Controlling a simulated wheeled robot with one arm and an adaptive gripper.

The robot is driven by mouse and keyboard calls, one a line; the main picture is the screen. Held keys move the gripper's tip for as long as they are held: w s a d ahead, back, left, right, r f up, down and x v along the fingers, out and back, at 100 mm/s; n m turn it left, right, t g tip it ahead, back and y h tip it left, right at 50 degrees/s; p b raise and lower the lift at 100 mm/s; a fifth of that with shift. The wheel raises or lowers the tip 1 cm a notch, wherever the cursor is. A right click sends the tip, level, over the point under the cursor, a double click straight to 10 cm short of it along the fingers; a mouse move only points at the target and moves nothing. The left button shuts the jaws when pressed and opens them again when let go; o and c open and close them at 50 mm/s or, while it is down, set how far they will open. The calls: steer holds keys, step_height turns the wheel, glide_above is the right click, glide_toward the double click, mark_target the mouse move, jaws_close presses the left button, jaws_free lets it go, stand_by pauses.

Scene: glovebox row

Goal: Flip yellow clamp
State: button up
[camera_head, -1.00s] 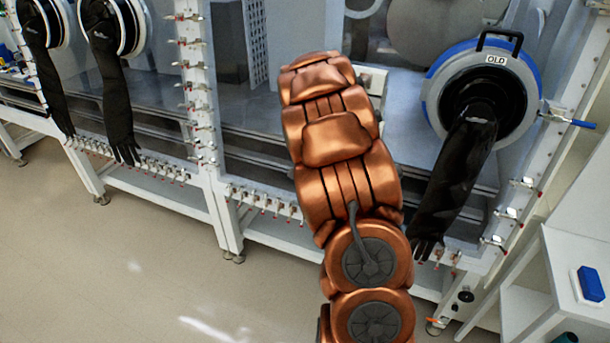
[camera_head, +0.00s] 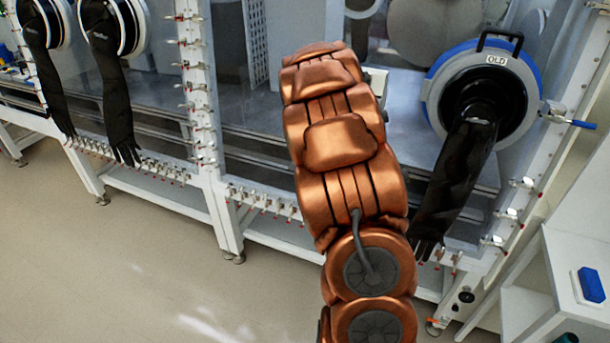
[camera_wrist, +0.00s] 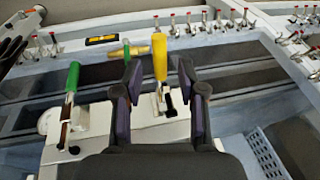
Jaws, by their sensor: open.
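The yellow clamp (camera_wrist: 160,60) shows in the wrist view with its yellow handle standing upright on a white block (camera_wrist: 150,128). My gripper (camera_wrist: 160,72) is open, with one dark finger on each side of the handle in the picture. A gap shows between the handle and each finger; depth is hard to tell. In the head view my copper-coloured arm hides my gripper and the yellow clamp.
A green-handled clamp (camera_wrist: 72,78) stands upright to the left in the wrist view. A blue-ringed port marked OLD (camera_head: 434,95) with a hanging black glove (camera_head: 450,185) is right of my arm. A white shelf (camera_head: 565,265) stands at the lower right.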

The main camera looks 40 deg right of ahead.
steer(key=v, duration=0.8)
steer(key=shift+r, duration=0.4)
steer(key=shift+s, duration=0.1)
